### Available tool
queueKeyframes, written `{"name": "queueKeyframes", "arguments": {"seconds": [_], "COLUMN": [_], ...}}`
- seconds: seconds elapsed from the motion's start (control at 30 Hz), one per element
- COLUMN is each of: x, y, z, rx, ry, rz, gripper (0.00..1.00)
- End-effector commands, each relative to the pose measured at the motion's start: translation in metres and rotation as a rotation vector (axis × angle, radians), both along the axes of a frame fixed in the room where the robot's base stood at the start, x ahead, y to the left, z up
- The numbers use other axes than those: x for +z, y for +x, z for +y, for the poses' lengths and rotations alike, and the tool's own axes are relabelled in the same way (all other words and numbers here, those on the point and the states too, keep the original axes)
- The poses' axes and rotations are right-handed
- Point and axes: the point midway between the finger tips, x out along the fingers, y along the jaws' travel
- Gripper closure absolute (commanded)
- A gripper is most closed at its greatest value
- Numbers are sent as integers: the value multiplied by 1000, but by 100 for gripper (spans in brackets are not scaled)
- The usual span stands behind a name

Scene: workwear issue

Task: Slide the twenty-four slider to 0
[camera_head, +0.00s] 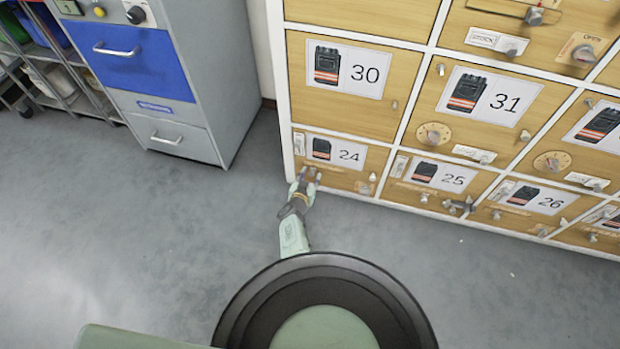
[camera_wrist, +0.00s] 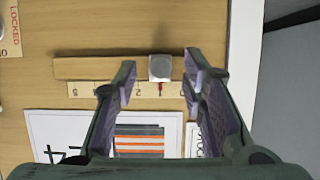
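The twenty-four door (camera_head: 340,161) is a small wooden front at the bottom left of the locker wall, with a radio card marked 24. In the wrist view, its slider is a pale square knob (camera_wrist: 160,67) on a wooden track (camera_wrist: 88,68). A red pointer sits below the knob over a number scale (camera_wrist: 85,89); 5 is at its left, and figures near the pointer are unclear. My gripper (camera_wrist: 158,72) is open, with one finger on each side of the knob. The right finger hides the track's right end. My gripper also shows low at the door (camera_head: 308,174).
Doors 25 (camera_head: 438,178) and 30 (camera_head: 347,86) adjoin, with protruding knobs on 25. A LOCKED label (camera_wrist: 14,32) is left of the track. A grey-blue cabinet (camera_head: 150,70) stands left. Floor in front (camera_head: 150,230) is clear.

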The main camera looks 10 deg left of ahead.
Motion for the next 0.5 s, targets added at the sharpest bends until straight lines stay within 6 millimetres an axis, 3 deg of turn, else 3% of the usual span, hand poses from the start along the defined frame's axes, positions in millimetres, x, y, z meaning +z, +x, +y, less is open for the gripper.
{"name": "queueKeyframes", "arguments": {"seconds": [0.07,0.5], "x": [0,0], "y": [0,0], "z": [0,0], "rx": [0,0], "ry": [0,0], "rz": [0,0], "gripper": [62,91]}}
